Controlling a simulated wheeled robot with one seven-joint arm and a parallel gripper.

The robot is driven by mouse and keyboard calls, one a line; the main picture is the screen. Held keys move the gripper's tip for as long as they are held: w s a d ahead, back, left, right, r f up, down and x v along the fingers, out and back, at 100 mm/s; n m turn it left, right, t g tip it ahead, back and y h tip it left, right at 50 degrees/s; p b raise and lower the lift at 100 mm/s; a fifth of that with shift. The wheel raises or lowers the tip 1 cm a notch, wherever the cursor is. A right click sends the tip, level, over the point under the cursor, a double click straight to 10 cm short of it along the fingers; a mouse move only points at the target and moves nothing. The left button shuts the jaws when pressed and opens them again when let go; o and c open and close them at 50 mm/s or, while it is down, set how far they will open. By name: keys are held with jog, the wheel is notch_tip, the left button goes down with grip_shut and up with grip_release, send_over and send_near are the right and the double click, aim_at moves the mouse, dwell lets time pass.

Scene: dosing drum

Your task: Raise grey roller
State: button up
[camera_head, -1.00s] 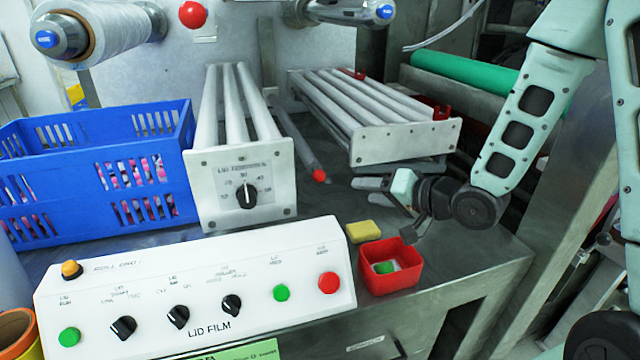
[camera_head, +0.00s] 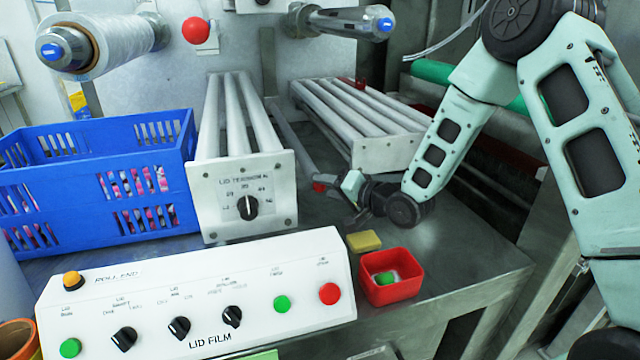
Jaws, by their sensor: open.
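The grey roller (camera_head: 291,138) is a thin bar with a red end. It lies low and slanted between the two metal roller frames, running back toward the wall. Its red end (camera_head: 319,187) points toward the front. My gripper (camera_head: 331,192) is open, with its fingers right at the red end, reaching in from the right. Whether the fingers touch it I cannot tell. Part of the roller near its end is close to the finger and hard to make out.
The left roller frame (camera_head: 240,205) with a dial and the right roller frame (camera_head: 390,152) flank the roller. In front are a white control panel (camera_head: 200,290), a yellow sponge (camera_head: 364,241) and a red bin (camera_head: 391,291). A blue crate (camera_head: 150,160) stands left.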

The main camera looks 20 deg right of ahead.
aim_at(325, 187)
jog(key=shift+x, duration=1.7)
grip_shut()
notch_tip(325, 187, up, 26)
jog(key=p, duration=1.5)
jog(key=shift+p, duration=0.4)
jog(key=shift+r, duration=0.1)
grip_release()
jog(key=shift+s+d, duration=0.1)
jog(key=b+v, duration=0.2)
jog(key=v, duration=1.5)
